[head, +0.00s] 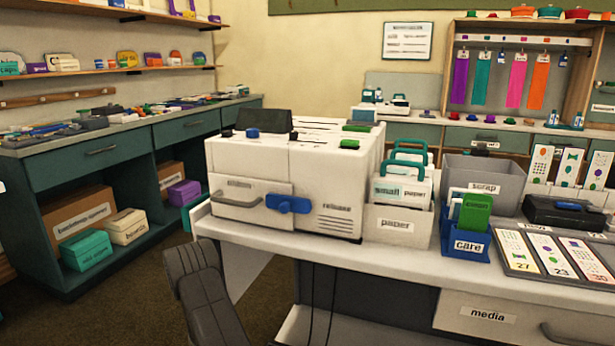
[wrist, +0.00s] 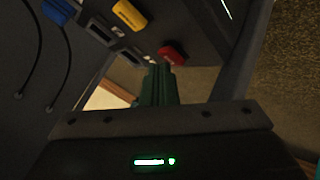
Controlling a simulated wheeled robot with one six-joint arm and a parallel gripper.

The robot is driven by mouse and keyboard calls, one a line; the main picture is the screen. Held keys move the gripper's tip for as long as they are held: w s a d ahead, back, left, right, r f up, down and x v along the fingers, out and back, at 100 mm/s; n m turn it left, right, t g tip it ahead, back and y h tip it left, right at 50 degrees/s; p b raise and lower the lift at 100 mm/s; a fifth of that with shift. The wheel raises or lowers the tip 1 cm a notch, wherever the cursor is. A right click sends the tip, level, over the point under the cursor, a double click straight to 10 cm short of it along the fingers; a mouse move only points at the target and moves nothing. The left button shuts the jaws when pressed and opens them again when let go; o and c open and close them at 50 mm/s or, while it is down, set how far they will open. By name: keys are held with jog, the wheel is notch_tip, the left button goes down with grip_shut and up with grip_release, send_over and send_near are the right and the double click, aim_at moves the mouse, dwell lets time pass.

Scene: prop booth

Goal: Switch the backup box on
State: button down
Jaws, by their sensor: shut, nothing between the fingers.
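In the wrist view, a dark unit (wrist: 138,54) runs across the top, with a yellow labelled piece (wrist: 129,14) and a red piece (wrist: 173,50) on it. I cannot tell for sure that it is the backup box, or whether its switch is on. My gripper (wrist: 160,70) is shut and empty, its dark greenish fingers pointing up in the picture. Its tips are close to the red piece; whether they touch is unclear. In the head view no backup box is identifiable, and my gripper does not show.
In the wrist view, dark cables (wrist: 36,60) and a blue piece (wrist: 56,10) are at the left. Brown carpet (wrist: 285,60) is at the right. In the head view, the white counter (head: 390,262) carries a printer-like machine (head: 325,175) and paper bins (head: 397,225).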

jog(key=shift+f, duration=0.1)
dwell(0.5)
jog(key=shift+f+b, duration=0.4)
jog(key=shift+r, duration=0.15)
jog(key=shift+r+p, duration=0.2)
jog(key=shift+p, duration=0.1)
notch_tip(320, 180, up, 6)
jog(key=p, duration=0.4)
dwell(0.4)
